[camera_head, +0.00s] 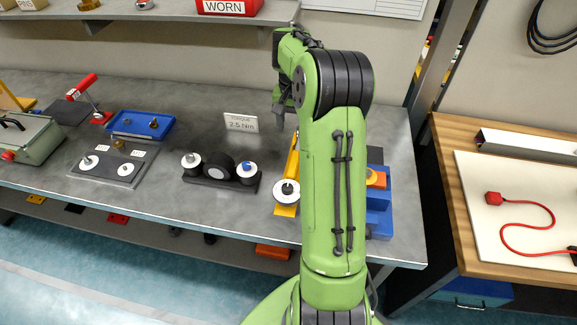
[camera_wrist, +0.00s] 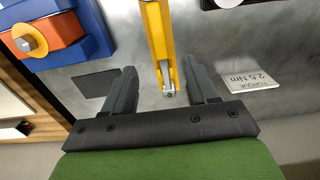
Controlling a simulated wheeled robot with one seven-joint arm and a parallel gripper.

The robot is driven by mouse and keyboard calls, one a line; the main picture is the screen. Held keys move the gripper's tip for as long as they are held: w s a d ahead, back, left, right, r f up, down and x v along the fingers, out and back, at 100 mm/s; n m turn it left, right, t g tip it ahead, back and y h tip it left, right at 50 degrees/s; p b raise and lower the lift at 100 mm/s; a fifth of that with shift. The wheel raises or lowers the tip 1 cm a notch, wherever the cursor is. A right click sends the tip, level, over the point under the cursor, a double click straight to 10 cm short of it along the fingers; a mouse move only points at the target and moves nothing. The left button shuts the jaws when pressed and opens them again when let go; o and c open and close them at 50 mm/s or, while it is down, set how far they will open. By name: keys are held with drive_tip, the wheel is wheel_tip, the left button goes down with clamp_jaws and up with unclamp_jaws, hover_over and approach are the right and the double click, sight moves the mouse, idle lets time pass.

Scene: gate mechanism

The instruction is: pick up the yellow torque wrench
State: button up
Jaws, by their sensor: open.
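The yellow torque wrench (camera_wrist: 158,32) shows in the wrist view as a long yellow bar with a grey metal end, lying between my gripper's two fingers. My gripper (camera_wrist: 163,78) is open, with a dark finger on each side of the bar and visible gaps to both. I cannot tell how high the fingers are above the bench. In the head view, my gripper (camera_head: 279,120) points down at the back of the grey bench. A yellow piece (camera_head: 294,160) shows beside my green arm, which hides much of that area.
A sign reading "TORQUE 2.5 Nm" (camera_head: 241,123) stands left of my arm; it also shows in the wrist view (camera_wrist: 251,80). A blue block with an orange part (camera_head: 377,180) is right of my arm. A black fixture (camera_head: 219,173) with white discs sits left. Bare grey bench (camera_head: 195,95) lies behind it.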

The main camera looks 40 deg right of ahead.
drive_tip(key=b, duration=0.1)
hover_over(293, 162)
wheel_tip(293, 162, down, 8)
drive_tip(key=shift+w+d+f, duration=0.1)
drive_tip(key=f, duration=0.2)
drive_tip(key=f+b, duration=0.1)
drive_tip(key=f, duration=0.2)
drive_tip(key=shift+s+f, duration=0.2)
drive_tip(key=shift+f, duration=0.1)
drive_tip(key=shift+r, duration=0.1)
clamp_jaws()
